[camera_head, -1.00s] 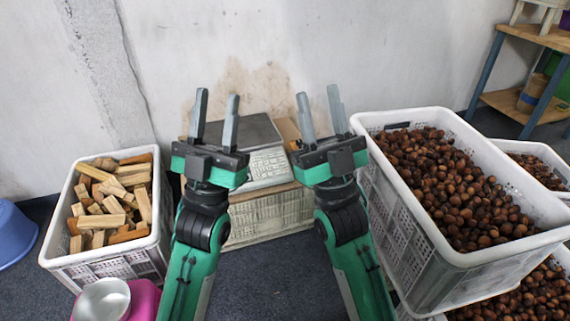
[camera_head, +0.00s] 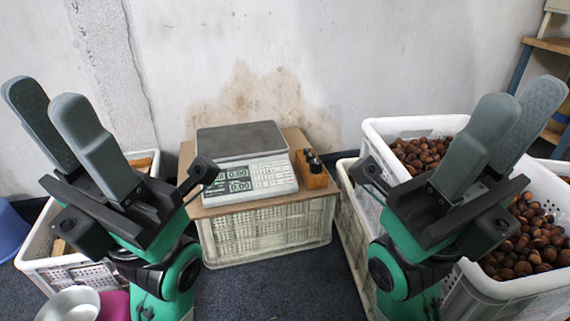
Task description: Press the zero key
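A digital scale (camera_head: 228,192) with a grey weighing plate (camera_head: 240,139) sits on a wooden board over a white crate, in the middle of the head view. Its front panel has lit readouts (camera_head: 238,179), which appear to show 0.00, and a keypad (camera_head: 273,176) to their right. The zero key cannot be picked out among the small keys. The plate is empty. My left gripper (camera_head: 46,95) is raised at the left, open and empty, away from the scale. My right gripper (camera_head: 520,98) is raised at the right, open and empty, in front of the chestnut crate.
A small wooden block with black-topped items (camera_head: 314,176) stands right of the scale. A white crate of chestnuts (camera_head: 385,128) is at the right, partly hidden by my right gripper. A crate (camera_head: 35,240) and a pale bowl (camera_head: 70,304) are at lower left. The wall is close behind.

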